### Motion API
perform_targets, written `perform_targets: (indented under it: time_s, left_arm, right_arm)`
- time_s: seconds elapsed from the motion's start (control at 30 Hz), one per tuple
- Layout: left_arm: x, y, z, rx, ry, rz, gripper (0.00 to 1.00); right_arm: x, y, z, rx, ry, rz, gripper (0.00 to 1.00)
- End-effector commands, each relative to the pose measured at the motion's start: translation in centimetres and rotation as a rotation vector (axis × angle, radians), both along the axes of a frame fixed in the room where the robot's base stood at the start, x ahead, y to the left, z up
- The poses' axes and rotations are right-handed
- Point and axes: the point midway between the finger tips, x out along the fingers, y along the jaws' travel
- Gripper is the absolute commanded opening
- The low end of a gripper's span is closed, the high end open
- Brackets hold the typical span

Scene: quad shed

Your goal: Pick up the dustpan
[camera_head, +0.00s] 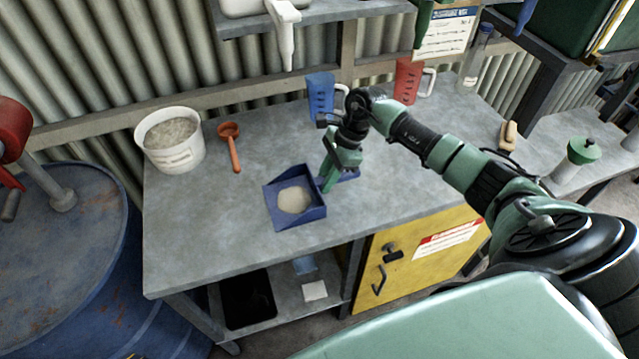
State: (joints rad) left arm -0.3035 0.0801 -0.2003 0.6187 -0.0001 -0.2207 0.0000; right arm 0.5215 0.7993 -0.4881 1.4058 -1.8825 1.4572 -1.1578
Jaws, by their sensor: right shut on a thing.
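The blue dustpan (283,220) sits on or just above the grey workbench, with a pale heap of powder or grain (294,199) in its pan. Its handle points right, and a bit of it (351,175) shows beyond the gripper. My right gripper (328,184) is shut on the dustpan's handle, reaching down from the right. The fingers hide part of the handle. I cannot tell whether the dustpan touches the bench. My left gripper is not in view.
On the grey workbench (220,250) stand a white bucket (170,155), an orange scoop (231,140), a blue jug (320,95) and a red jug (407,80). A wooden-handled brush (508,134) lies at right. A blue drum (60,240) stands left. The bench's front left is clear.

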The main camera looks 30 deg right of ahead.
Motion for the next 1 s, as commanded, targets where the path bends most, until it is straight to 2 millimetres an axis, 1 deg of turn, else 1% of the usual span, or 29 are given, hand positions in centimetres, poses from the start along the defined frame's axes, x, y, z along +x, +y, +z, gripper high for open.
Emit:
perform_targets:
  time_s: [0.17,0.27,0.37,0.47,0.6,0.7,0.83,0.9,1.0]
  left_arm:
    - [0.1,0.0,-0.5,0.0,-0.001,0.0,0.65]
    - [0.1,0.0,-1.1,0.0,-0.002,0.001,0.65]
    - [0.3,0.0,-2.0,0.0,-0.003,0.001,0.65]
    - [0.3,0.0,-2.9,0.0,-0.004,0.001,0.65]
    - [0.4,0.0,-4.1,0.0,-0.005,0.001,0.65]
    - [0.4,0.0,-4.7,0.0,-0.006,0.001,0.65]
    - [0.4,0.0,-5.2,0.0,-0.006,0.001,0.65]
    - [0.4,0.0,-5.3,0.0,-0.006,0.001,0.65]
    - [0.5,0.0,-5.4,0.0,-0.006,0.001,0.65]
  right_arm:
    - [0.2,-0.1,1.2,0.0,-0.006,0.001,0.0]
    - [0.1,-0.1,2.7,-0.003,-0.007,0.002,0.0]
    - [0.2,-0.1,4.9,-0.002,-0.009,0.002,0.0]
    - [0.2,-0.1,7.7,-0.002,-0.011,0.002,0.0]
    - [0.2,0.0,12.0,-0.002,-0.011,0.002,0.0]
    - [0.1,-0.1,14.7,-0.001,-0.01,0.001,0.0]
    - [0.1,0.0,17.3,-0.001,-0.008,0.0,0.0]
    - [0.1,0.0,18.4,0.0,-0.005,0.0,0.0]
    - [0.1,0.0,19.3,0.0,-0.003,0.001,0.0]
